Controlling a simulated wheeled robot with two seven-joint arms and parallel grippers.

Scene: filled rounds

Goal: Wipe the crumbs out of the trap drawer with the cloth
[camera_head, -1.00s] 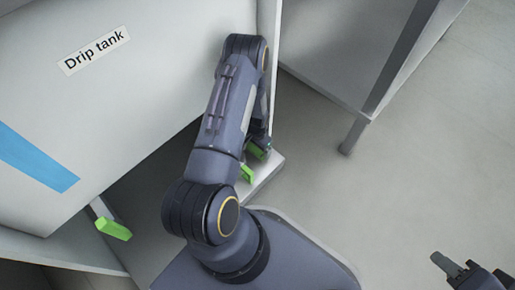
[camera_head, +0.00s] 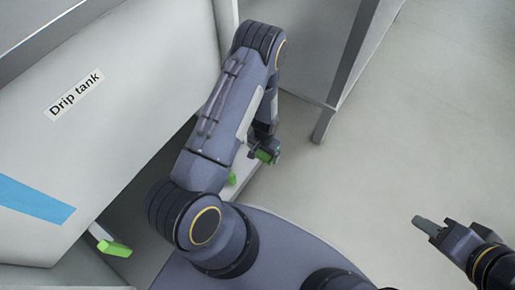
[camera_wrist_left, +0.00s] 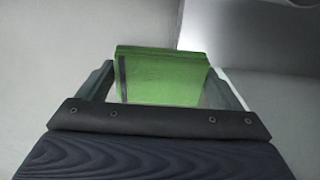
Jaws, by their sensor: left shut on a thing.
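My left gripper (camera_head: 264,153) is beside the machine's lower right edge, partly hidden by my arm. It is shut on a green piece (camera_wrist_left: 160,75), which stands between both fingers in the left wrist view. The piece is flat-faced with a dark stripe near its left side; I cannot tell whether it is cloth or a handle. A second green part (camera_head: 232,179) shows just left of the gripper, by a pale ledge (camera_head: 245,183). My right gripper (camera_head: 428,227) is over bare floor at the right, apart from everything; its finger gap is unclear. No crumbs can be made out.
The machine's pale front, labelled "Drip tank" (camera_head: 74,98), fills the left, with a blue stripe (camera_head: 32,199). Another green part (camera_head: 114,248) sticks out below it. A grey cabinet with a leg (camera_head: 324,125) stands behind. The floor (camera_head: 400,150) at the right is clear.

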